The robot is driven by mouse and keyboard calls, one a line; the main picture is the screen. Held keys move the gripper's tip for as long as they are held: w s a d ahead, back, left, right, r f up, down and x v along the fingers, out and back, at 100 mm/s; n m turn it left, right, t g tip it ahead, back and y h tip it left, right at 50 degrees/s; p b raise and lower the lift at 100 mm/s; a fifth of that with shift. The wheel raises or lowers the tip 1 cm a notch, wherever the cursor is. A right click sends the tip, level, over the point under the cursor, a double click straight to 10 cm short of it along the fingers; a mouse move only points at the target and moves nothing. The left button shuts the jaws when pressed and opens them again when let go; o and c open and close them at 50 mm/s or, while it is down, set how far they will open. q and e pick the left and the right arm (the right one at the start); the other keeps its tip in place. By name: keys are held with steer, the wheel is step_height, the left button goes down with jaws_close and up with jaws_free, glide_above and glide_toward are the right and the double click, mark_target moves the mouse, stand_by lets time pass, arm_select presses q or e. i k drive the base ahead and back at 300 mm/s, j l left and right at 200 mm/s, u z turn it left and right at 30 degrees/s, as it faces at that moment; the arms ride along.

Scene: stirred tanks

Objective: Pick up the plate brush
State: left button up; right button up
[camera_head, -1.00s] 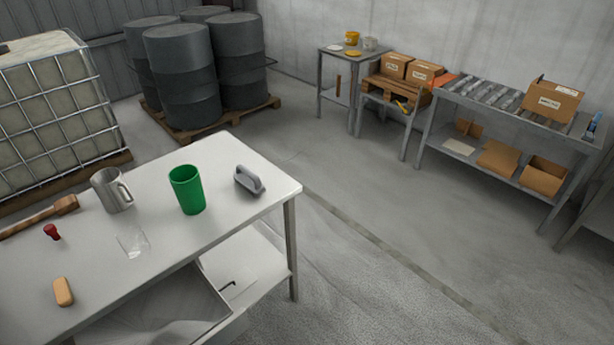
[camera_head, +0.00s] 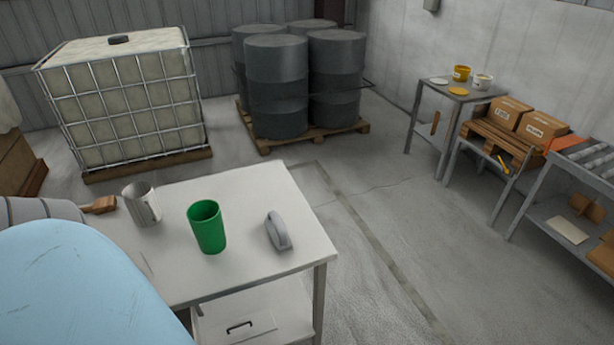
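A grey block with a raised handle (camera_head: 278,231) stands near the right end of the white table (camera_head: 262,192). It may be the plate brush, but I cannot make out any bristles. A brown wooden tool (camera_head: 101,205) shows only its end at the left; the rest is hidden behind my arm. A green cup (camera_head: 207,227) and a metal jug (camera_head: 143,204) stand between them. A large light-blue and grey part of my arm fills the lower left and covers that side of the table. Neither gripper shows.
A caged white tank (camera_head: 125,95) and dark drums (camera_head: 276,85) on a pallet (camera_head: 320,134) stand behind the table. A small side table (camera_head: 450,90), a low stand with boxes (camera_head: 513,113) and a roller bench (camera_head: 580,160) line the right. The floor between is clear.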

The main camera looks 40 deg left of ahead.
mark_target(277, 228)
steer(key=i, duration=1.65)
steer(key=i+l+u, duration=0.1)
steer(key=i+u, duration=0.25)
steer(key=i, duration=0.2)
steer(key=i+l+u, duration=0.35)
steer(key=i, duration=0.2)
steer(key=j+u, duration=0.1)
steer(key=u, duration=1.65)
